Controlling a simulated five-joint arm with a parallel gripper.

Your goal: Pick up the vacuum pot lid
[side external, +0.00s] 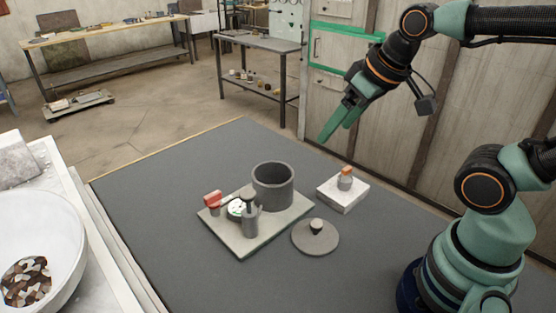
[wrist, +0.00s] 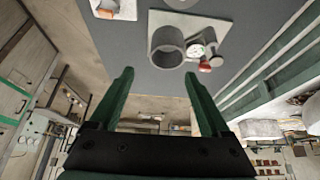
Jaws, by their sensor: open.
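In the wrist view, part of a round grey thing, likely the lid, shows at the top edge (wrist: 181,3). The grey pot (side external: 273,187) stands open on a square plate, and it also shows in the wrist view (wrist: 166,48). My gripper (side external: 335,128) is open and empty, high above the table's far side, well apart from the lid. Its two green fingers (wrist: 158,75) are spread in the wrist view.
A pump with a gauge (side external: 237,208) and red handle stands beside the pot on the plate (side external: 238,246). A white block (side external: 343,195) bearing a small orange-topped item is right of the pot. A white bowl (side external: 38,262) stands at the left. The table's (side external: 150,185) left part is clear.

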